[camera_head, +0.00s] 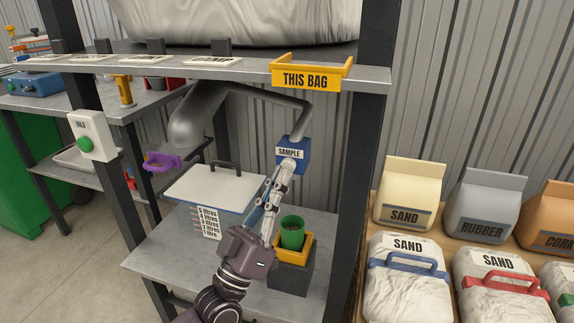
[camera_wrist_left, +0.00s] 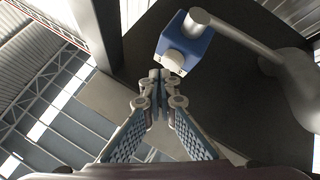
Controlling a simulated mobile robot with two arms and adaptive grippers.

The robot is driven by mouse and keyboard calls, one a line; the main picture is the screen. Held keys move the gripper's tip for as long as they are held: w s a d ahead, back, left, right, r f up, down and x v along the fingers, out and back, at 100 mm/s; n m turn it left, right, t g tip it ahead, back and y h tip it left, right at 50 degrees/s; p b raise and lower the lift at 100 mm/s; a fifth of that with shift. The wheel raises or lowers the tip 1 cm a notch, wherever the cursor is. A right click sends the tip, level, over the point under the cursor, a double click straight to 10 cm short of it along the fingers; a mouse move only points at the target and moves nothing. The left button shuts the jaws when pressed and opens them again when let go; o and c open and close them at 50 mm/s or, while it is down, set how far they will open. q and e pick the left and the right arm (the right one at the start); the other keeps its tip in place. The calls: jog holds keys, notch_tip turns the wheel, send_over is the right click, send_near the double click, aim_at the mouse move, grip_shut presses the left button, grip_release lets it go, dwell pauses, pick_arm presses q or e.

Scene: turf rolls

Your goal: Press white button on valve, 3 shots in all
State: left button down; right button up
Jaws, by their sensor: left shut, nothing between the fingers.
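The valve is a blue box (camera_head: 290,152) labelled SAMPLE, on the end of a grey pipe under the shelf. It also shows in the left wrist view (camera_wrist_left: 196,47). Its round white button (camera_wrist_left: 176,62) faces my left gripper in the wrist view; in the head view the fingers hide most of it. My left gripper (camera_head: 285,172) is shut and empty. Its tips (camera_wrist_left: 160,75) are just below and beside the button; whether they touch it I cannot tell. A green cup (camera_head: 292,232) stands below the valve in a yellow holder (camera_head: 294,258). My right gripper is not in view.
A white-lidded box (camera_head: 213,188) with a litre scale stands left of my arm. The grey pipe (camera_head: 205,115) hangs above it. A rack post (camera_head: 352,190) stands to the right. Sand bags (camera_head: 408,265) lie beyond the post. A white box with a green button (camera_head: 92,136) is on the left post.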

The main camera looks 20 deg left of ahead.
pick_arm(q)
jog(key=shift+s, duration=0.25)
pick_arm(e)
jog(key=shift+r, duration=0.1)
pick_arm(q)
jog(key=s+p, duration=0.1)
jog(key=s, duration=0.4)
jog(key=shift+a+p, duration=0.1)
jog(key=shift+p, duration=0.3)
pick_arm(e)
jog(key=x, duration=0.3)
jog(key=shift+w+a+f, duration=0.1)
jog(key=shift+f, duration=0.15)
